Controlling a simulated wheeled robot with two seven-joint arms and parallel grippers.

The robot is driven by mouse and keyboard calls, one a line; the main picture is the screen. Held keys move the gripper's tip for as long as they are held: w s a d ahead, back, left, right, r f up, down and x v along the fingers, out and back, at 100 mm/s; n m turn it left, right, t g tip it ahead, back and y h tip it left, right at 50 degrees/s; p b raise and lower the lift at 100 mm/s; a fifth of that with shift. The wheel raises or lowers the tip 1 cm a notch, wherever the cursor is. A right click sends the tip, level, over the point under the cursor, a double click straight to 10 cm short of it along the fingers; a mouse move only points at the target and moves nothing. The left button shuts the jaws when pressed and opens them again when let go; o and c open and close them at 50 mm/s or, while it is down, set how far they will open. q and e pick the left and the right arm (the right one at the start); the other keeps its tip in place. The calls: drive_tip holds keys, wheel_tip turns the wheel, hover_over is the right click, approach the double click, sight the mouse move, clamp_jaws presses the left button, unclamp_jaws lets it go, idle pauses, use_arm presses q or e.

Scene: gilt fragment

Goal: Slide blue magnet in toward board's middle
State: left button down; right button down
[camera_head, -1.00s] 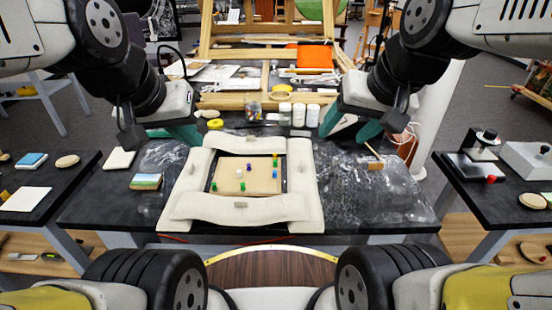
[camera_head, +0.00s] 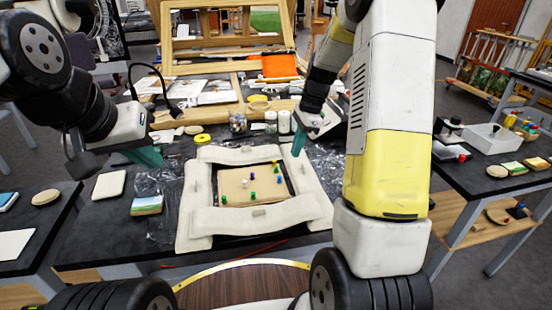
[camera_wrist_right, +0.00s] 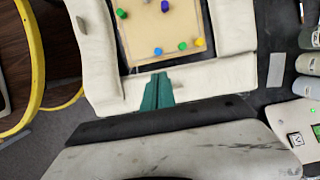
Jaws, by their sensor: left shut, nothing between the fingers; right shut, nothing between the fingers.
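The blue magnet (camera_head: 279,180) sits on the tan board (camera_head: 235,191) near its right edge; it also shows in the right wrist view (camera_wrist_right: 158,51), straight ahead of my right fingertips. A cream padded frame (camera_head: 188,205) surrounds the board. My right gripper (camera_head: 298,146) is shut and empty, its teal fingers (camera_wrist_right: 158,80) pointing down over the frame's right side, apart from the magnet. Their height above the frame is unclear. My left gripper (camera_head: 147,157) is shut and empty, left of the frame.
Near the blue magnet are a yellow magnet (camera_wrist_right: 200,41) and a green one (camera_wrist_right: 182,46). A purple magnet (camera_wrist_right: 165,6) and other magnets lie farther in. Jars (camera_head: 284,121) stand behind the frame. A wooden easel (camera_head: 228,50) stands farther back.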

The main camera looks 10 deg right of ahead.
sight(268, 184)
drive_tip(key=x, duration=0.9)
drive_tip(key=shift+a+f, duration=0.1)
drive_tip(key=shift+f, duration=0.3)
drive_tip(key=shift+a, duration=0.15)
drive_tip(key=a, duration=0.5)
drive_tip(key=shift+s+a, duration=0.2)
drive_tip(key=shift+a, duration=0.15)
